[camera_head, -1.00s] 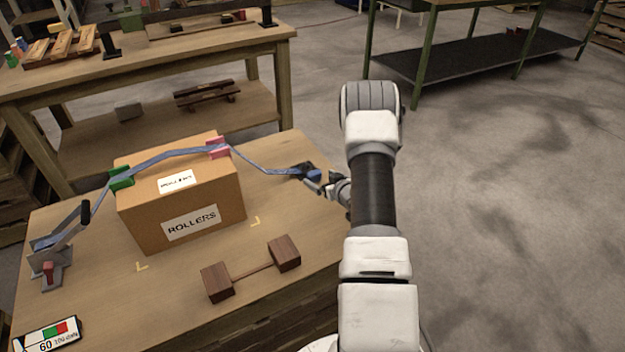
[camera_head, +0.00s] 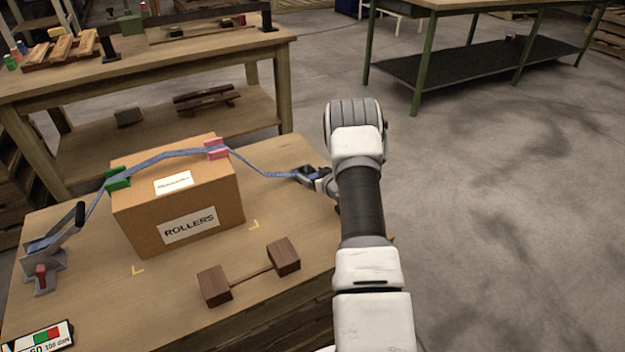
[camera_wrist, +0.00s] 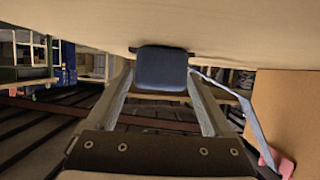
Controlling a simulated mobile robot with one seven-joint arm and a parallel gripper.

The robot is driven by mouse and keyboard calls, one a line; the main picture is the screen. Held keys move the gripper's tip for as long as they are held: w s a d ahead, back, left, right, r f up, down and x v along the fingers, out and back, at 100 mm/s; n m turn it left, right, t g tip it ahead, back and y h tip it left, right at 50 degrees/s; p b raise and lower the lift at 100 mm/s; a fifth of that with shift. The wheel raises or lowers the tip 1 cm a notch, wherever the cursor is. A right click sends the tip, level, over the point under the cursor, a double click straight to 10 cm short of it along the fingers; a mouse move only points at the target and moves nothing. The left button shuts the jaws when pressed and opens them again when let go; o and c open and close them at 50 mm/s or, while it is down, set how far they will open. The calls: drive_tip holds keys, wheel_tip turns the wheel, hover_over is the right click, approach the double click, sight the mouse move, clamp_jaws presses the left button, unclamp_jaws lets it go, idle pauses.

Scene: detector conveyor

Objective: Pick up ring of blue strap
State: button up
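The blue strap (camera_head: 180,156) runs from the grey ratchet at the left over the box and sags down to the right, to its end at my gripper (camera_head: 308,174). In the wrist view, a dark blue block-like piece (camera_wrist: 162,68) at the strap's end fills the space between the fingertips of my gripper (camera_wrist: 162,76). One finger lies on each side of it. Whether they press on it cannot be told. The blue strap (camera_wrist: 235,98) leads away right of the fingers. No clear ring opening shows.
The cardboard ROLLERS box (camera_head: 190,222) stands on the wooden table (camera_head: 110,305), with green (camera_head: 117,180) and pink (camera_head: 216,149) corner protectors. The ratchet (camera_head: 42,262) is at left. A brown dumbbell-shaped wooden piece (camera_head: 249,272) lies in front. The tabletop between box and gripper is clear.

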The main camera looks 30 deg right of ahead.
clamp_jaws()
